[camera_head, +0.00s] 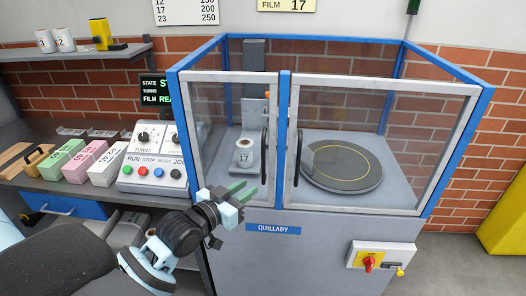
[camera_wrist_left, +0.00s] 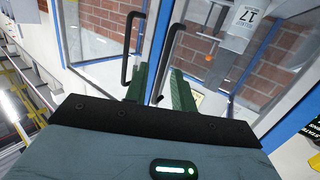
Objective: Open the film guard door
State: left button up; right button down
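The guard is a blue-framed cabinet with two clear, grey-edged doors at its front. The left door (camera_head: 222,76) and the right door (camera_head: 385,83) both look shut against the blue middle post (camera_head: 284,130). The left door has a black upright handle (camera_head: 264,156), and the right door has another handle (camera_head: 297,158). My left gripper (camera_head: 240,192) is in front of the left door, below its handle. In the left wrist view its green fingers (camera_wrist_left: 158,85) are apart; one handle (camera_wrist_left: 128,48) lies left of them, and another (camera_wrist_left: 167,65) shows between them. Contact cannot be told. My right gripper is not in view.
Behind the glass are a roll marked 17 (camera_head: 244,157) and a round turntable (camera_head: 342,166). A control box (camera_head: 152,176) with buttons stands left of the cabinet, beside several coloured boxes. A red switch (camera_head: 368,262) is on the cabinet's lower front.

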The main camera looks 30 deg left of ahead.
pick_arm(q)
notch_tip(320, 180, up, 6)
jog(key=w+a+t, duration=0.1)
jog(key=w, duration=0.1)
jog(key=shift+w+d+r, duration=0.1)
jog(key=shift+w+d, duration=0.15)
jog(key=shift+w, duration=1)
jog(key=shift+w+d, duration=0.2)
jog(key=shift+w, duration=1.05)
jog(key=shift+w+d+r, duration=0.1)
jog(key=shift+w+d, duration=0.15)
jog(key=shift+w, duration=1)
grip_shut()
